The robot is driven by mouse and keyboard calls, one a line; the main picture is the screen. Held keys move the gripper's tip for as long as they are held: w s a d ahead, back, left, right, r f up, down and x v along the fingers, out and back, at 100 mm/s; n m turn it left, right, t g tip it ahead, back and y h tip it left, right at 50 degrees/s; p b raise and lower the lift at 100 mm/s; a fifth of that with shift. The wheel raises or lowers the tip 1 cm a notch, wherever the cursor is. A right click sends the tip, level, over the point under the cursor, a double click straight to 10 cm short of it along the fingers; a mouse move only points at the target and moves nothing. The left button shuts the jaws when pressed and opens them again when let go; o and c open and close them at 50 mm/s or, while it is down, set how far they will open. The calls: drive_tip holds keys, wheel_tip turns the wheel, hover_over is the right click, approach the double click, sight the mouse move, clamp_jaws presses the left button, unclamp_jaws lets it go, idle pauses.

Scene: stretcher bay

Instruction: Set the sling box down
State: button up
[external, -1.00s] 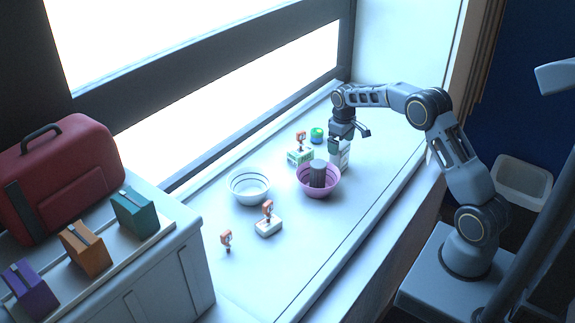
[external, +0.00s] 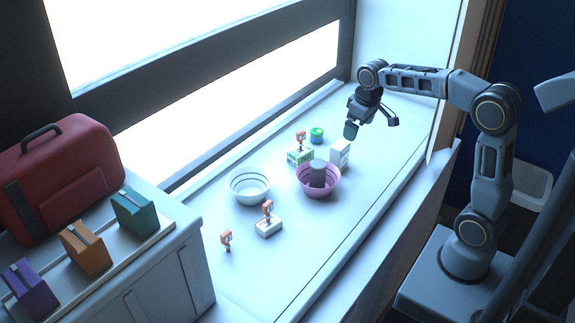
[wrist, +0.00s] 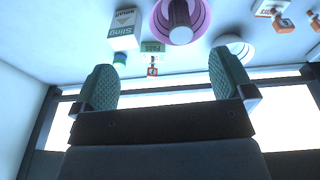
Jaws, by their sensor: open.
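The sling box (external: 340,152) is a white upright box standing on the white sill, just behind the pink bowl. In the wrist view the sling box (wrist: 123,28) shows its lettering upside down at the upper left. My gripper (external: 372,126) is open and empty, above and to the right of the box and apart from it. In the wrist view the two green pads of my gripper (wrist: 163,80) are spread wide with nothing between them.
The pink bowl (external: 332,190) holds a dark cylinder. A green-labelled box (external: 300,158) with an orange item on it, a green round tub (external: 317,135) and a white bowl (external: 249,195) stand nearby. Another small box (external: 268,229) is nearer. The sill's right side is clear.

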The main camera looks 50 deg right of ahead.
drive_tip(key=s+a+f+t, duration=0.1)
drive_tip(key=s+a, duration=0.3)
drive_tip(key=s, duration=0.4)
drive_tip(key=s+a+f+t, duration=0.1)
drive_tip(key=s+a+f, duration=0.2)
drive_tip(key=s, duration=0.6)
drive_tip(key=shift+s+a, duration=0.3)
drive_tip(key=shift+a, duration=0.1)
